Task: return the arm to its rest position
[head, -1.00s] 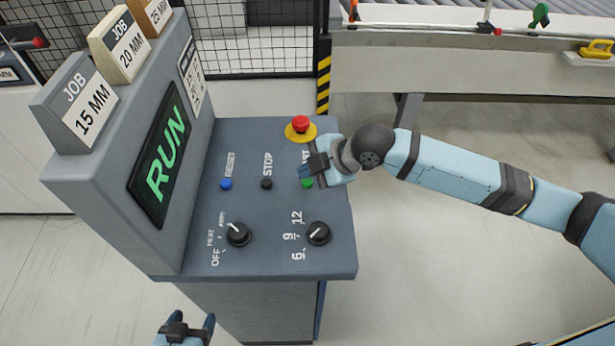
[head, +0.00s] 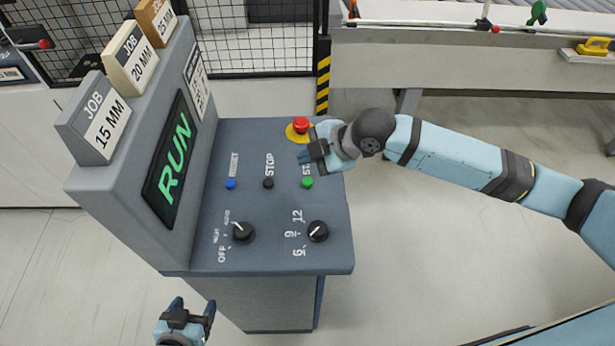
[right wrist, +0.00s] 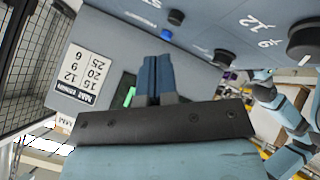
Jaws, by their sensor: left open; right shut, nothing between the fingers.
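My right arm reaches in from the right in the head view. Its gripper (head: 305,157) is shut and empty, above the panel near the green START button (head: 307,183). The same shut fingers (right wrist: 157,80) show in the right wrist view. My left gripper (head: 190,309) is open and empty at the bottom of the head view, in front of the console (head: 250,260). The console screen (head: 172,160) reads RUN in green.
The panel has a red emergency stop (head: 301,125), a blue RESET button (head: 230,183), a black STOP button (head: 268,183) and two black knobs (head: 243,232) (head: 318,231). Job blocks (head: 102,122) stand on top. A mesh fence (head: 265,40) and a conveyor (head: 450,65) lie behind. Floor at right is clear.

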